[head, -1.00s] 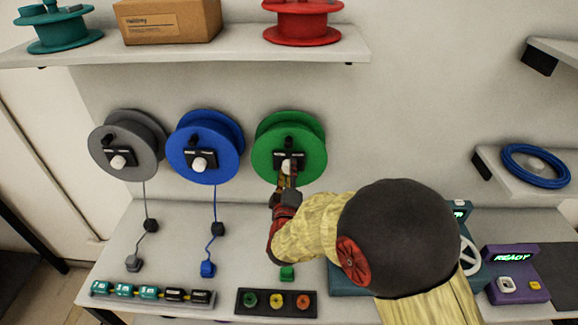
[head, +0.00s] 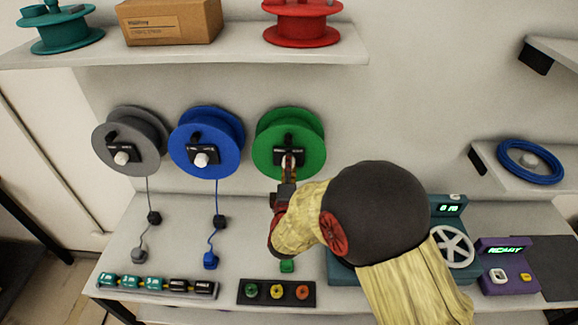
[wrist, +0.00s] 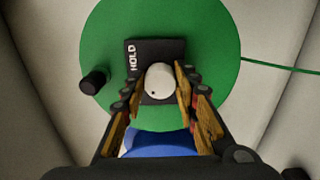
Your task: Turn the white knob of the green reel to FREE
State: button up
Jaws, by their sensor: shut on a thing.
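The green reel (head: 308,125) is mounted on the wall, right of the blue reel. It also fills the middle of the wrist view (wrist: 215,45), with its black label plate (wrist: 150,48) reading HOLD at one end. The other end of the plate is hidden behind a finger. The white knob (wrist: 160,78) sits on the plate, with a small dark dot toward its lower left in the wrist view. My gripper (head: 288,163) has its fingers on either side of the knob and is shut on it.
The blue reel (head: 228,125) and grey reel (head: 148,122) hang to the left, each with a white knob. Below lie a tray of coloured buttons (head: 277,304) and a row of labelled blocks (head: 155,284). A shelf (head: 200,52) runs above.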

jog(key=o, duration=1.2)
jog(key=shift+c, duration=0.2)
jog(key=s, duration=1.2)
jog(key=shift+a, duration=0.25)
